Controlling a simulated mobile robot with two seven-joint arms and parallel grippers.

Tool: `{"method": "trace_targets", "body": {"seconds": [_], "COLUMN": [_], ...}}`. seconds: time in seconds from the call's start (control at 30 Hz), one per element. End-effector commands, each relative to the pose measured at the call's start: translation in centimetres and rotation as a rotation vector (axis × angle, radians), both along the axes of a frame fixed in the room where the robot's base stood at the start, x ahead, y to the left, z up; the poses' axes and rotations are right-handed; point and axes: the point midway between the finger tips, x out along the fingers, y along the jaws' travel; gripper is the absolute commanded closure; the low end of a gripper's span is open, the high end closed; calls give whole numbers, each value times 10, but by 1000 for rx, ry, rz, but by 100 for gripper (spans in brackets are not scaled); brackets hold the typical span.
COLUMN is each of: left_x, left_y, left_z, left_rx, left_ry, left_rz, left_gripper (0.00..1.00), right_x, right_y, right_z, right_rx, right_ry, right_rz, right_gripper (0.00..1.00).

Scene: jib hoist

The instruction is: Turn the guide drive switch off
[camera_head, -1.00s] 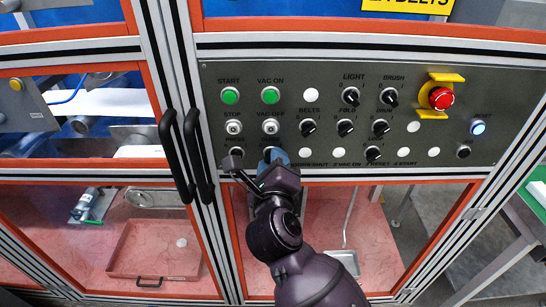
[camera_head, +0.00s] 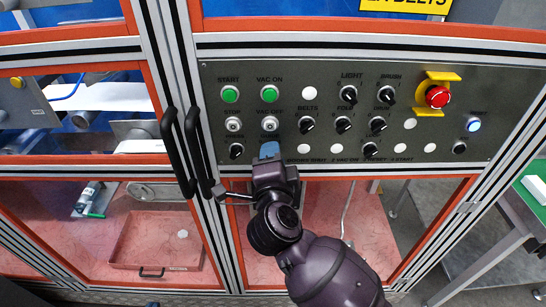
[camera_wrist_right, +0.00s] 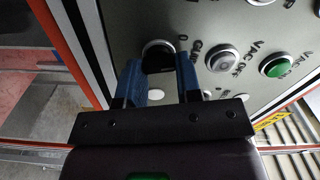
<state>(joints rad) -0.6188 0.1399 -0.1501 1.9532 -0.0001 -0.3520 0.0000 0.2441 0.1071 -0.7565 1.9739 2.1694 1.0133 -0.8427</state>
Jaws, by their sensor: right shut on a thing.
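The guide drive switch (camera_wrist_right: 158,57) is a black rotary knob on the grey control panel (camera_head: 485,90). It shows in the right wrist view between two blue fingertips, with a partly hidden label beside it. My right gripper (camera_wrist_right: 158,68) is shut on this knob, one finger on each side. In the head view my right gripper (camera_head: 269,150) is at the panel's lower left and hides the knob. The knob's exact pointer angle cannot be told. My left gripper is not in view.
The white VAC OFF button (camera_head: 270,123) and green VAC ON button (camera_head: 269,93) sit just above. Another black knob (camera_head: 236,150) is close to the left. Black door handles (camera_head: 199,150) stand out left of the panel. A red emergency stop (camera_head: 437,97) is at upper right.

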Motion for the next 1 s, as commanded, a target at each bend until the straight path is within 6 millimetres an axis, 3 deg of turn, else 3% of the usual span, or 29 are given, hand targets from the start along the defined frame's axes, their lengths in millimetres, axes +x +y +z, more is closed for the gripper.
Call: {"method": "trace_targets", "body": {"seconds": [0.5,1.0], "left_x": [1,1], "left_y": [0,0], "left_z": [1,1], "left_rx": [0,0], "left_ry": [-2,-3], "left_rz": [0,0], "left_gripper": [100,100], "right_x": [0,0], "right_y": [1,2], "right_z": [2,2], "right_rx": [-406,-531], "right_ry": [0,1], "right_rz": [0,-1], "right_gripper": [92,92]}}
